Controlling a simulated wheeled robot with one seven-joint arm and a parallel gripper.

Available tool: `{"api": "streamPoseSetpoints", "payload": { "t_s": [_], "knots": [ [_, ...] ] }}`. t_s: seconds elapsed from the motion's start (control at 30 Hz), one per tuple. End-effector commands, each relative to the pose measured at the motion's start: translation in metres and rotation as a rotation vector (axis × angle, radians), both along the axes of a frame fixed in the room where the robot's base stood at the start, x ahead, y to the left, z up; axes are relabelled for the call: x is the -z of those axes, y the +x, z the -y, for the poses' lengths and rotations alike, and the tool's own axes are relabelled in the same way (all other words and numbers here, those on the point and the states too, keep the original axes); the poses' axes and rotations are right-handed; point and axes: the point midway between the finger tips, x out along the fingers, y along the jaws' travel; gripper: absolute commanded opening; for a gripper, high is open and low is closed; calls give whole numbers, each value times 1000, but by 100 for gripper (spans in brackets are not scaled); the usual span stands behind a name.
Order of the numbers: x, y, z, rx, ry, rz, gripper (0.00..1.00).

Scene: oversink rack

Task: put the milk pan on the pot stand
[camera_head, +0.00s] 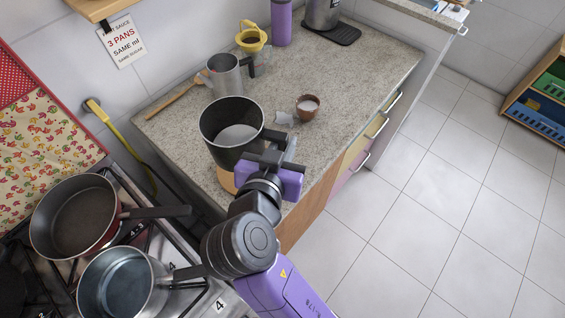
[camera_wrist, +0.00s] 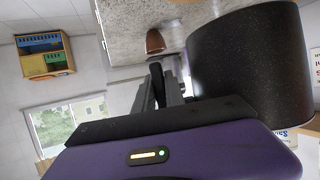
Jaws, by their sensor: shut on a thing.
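A dark, deep pan, which I take to be the milk pan (camera_head: 217,143), is held upright at the counter's near end. Its inside bottom looks pale grey. My gripper (camera_head: 277,156) is shut on its handle, at the pan's lower right. The pan's dark wall also fills the right of the wrist view (camera_wrist: 250,65), beside my gripper fingers (camera_wrist: 166,88). A light wooden piece (camera_head: 226,181), perhaps the pot stand, shows just below the pan and is mostly hidden by it. I cannot tell whether the pan touches it.
A wooden spoon (camera_head: 171,101) lies at the left. Two pans, one red (camera_head: 76,216) and one steel (camera_head: 120,284), are on the stove.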

Motion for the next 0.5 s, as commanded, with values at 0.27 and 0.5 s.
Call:
{"api": "streamPoseSetpoints", "payload": {
  "t_s": [0.27,0.5],
  "knots": [
    [40,0,0,1,1,2,0],
    [63,0,0,1,-1,1,0]
  ]
}}
